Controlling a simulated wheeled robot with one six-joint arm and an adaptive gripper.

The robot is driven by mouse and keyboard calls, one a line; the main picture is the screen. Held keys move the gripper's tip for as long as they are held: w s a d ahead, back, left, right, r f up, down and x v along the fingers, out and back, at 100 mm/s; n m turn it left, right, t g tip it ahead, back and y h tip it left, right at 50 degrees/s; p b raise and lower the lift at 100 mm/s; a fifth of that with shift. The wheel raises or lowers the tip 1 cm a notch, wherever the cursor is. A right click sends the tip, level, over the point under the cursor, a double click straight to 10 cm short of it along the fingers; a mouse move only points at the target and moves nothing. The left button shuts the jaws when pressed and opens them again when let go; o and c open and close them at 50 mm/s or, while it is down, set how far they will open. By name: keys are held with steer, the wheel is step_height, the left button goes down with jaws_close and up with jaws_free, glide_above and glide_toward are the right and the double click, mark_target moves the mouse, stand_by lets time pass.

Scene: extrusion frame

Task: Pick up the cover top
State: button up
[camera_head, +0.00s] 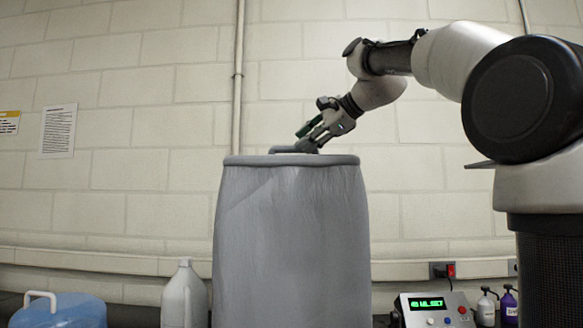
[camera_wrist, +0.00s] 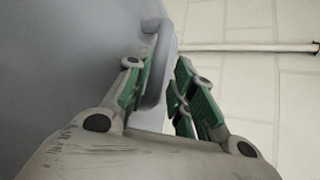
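The cover top (camera_head: 258,159) is a grey round lid on top of a tall grey barrel (camera_head: 290,245). A raised grey handle shows on it. In the wrist view, the cover's grey surface (camera_wrist: 75,50) fills the upper left, and its handle (camera_wrist: 159,75) stands between the fingers. My gripper (camera_head: 308,140) is low over the lid, its fingertips at the handle. In the wrist view, my gripper (camera_wrist: 165,58) has its green-padded fingers apart, one on each side of the handle. Whether both pads press on it cannot be told. The fingertips are partly hidden by the handle.
A white jug (camera_head: 184,295) and a blue container (camera_head: 58,310) stand left of the barrel. A control box (camera_head: 436,310) with a green display and small spray bottles (camera_head: 487,306) are at right. A vertical pipe (camera_head: 238,75) runs up the block wall behind.

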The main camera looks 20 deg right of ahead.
mark_target(295, 147)
steer(key=x, duration=0.4)
steer(key=shift+w+a+f, duration=0.1)
steer(key=shift+w+a, duration=0.1)
steer(key=shift+a, duration=0.2)
steer(key=shift+c, duration=0.2)
jaws_close()
step_height(295, 147, up, 10)
steer(key=shift+r, duration=0.1)
steer(key=shift+c, duration=2.2)
jaws_free()
